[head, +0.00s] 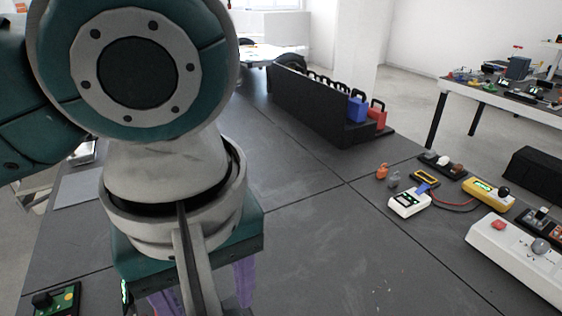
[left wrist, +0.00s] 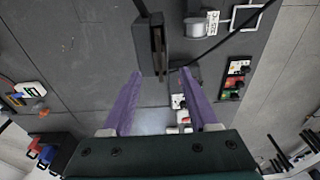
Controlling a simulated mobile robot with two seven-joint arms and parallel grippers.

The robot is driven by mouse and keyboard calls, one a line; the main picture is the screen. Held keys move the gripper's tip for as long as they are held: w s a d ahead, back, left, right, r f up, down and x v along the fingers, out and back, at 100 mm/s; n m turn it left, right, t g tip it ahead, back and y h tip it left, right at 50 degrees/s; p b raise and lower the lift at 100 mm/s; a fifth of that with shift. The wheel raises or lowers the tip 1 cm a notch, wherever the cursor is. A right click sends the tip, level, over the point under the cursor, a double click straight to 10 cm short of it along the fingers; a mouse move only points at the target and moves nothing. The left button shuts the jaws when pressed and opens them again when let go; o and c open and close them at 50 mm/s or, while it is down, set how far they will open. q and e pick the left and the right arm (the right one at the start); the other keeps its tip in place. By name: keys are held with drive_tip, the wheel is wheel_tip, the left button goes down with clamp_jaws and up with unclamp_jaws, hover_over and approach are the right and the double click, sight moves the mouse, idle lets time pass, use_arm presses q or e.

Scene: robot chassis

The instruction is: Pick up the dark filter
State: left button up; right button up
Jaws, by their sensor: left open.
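A dark box-shaped block (left wrist: 149,45), apparently the dark filter, shows at the upper middle of the left wrist view. My left gripper (left wrist: 161,72) is open, with its two purple fingers spread and nothing held between them. The block lies just ahead of the fingertips, roughly between their lines; I cannot tell the height gap. In the head view my left gripper (head: 204,298) points down at the lower left, its fingers partly cut off. My arm covers the area there, and I cannot make out the filter in that view. My right gripper is not in view.
A grey cylinder (left wrist: 199,27) and a button panel (left wrist: 235,78) lie close right of the block. A black rack (head: 315,98) holds blue and red containers. A white meter (head: 409,202) and a white control box (head: 515,255) sit at right. The mid-table is clear.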

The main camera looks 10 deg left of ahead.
use_arm(q)
drive_tip(key=f, duration=0.4)
drive_tip(key=w+f, duration=0.1)
drive_tip(key=f, duration=0.2)
drive_tip(key=shift+a, duration=0.3)
drive_tip(key=shift+c, duration=0.3)
clamp_jaws()
idle(0.7)
